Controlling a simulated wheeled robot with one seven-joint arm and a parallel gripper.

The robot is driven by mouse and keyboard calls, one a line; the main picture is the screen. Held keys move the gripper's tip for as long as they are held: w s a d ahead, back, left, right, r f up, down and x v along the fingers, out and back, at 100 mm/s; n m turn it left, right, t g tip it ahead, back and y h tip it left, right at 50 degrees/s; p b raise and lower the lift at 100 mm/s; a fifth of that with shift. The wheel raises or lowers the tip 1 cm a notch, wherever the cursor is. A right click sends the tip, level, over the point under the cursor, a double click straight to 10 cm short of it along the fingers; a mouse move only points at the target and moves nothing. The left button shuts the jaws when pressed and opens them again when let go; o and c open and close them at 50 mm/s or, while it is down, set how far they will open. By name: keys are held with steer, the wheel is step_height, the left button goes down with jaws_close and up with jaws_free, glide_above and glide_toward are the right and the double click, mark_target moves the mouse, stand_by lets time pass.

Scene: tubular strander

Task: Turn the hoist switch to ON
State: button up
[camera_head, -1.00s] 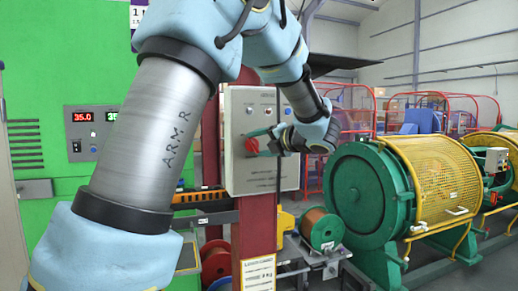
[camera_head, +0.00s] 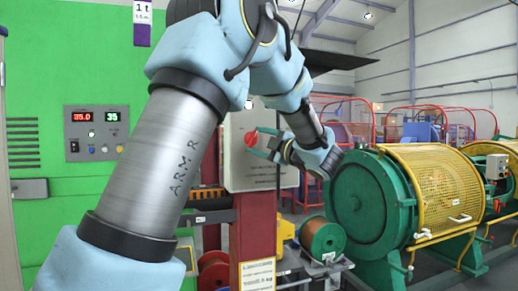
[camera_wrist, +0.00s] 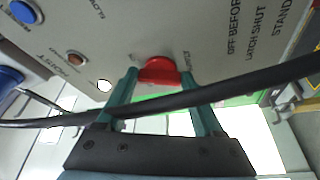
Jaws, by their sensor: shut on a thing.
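A grey control panel (camera_head: 237,170) on a red post carries a red rotary switch (camera_head: 251,139). In the wrist view the red switch (camera_wrist: 160,71) sits between the green fingers of my gripper (camera_wrist: 159,80), which is shut on it. In the head view my gripper (camera_head: 266,136) reaches the switch from the right, with the wrist lower than the fingertips. The labels beside the knob are partly hidden by the fingers, so I cannot read its position. A small orange lamp (camera_wrist: 77,58) is on the panel.
A blue button (camera_wrist: 24,12) is on the panel. A black cable (camera_wrist: 250,83) crosses in front of my fingers. A green machine with a yellow mesh guard (camera_head: 430,180) stands at the right. A green cabinet (camera_head: 60,130) is behind my arm at the left.

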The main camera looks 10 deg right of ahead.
steer(key=shift+a+f+m+t+h+b, duration=0.15)
steer(key=shift+m+t+b, duration=0.35)
steer(key=shift+m, duration=0.75)
steer(key=shift+f+m+t+h+b, duration=0.15)
steer(key=shift+m+t+b, duration=0.35)
steer(key=shift+m, duration=0.75)
steer(key=o, duration=1.4)
steer(key=b+v, duration=0.3)
steer(key=v, duration=0.7)
steer(key=shift+s+b, duration=0.3)
steer(key=shift+s, duration=0.1)
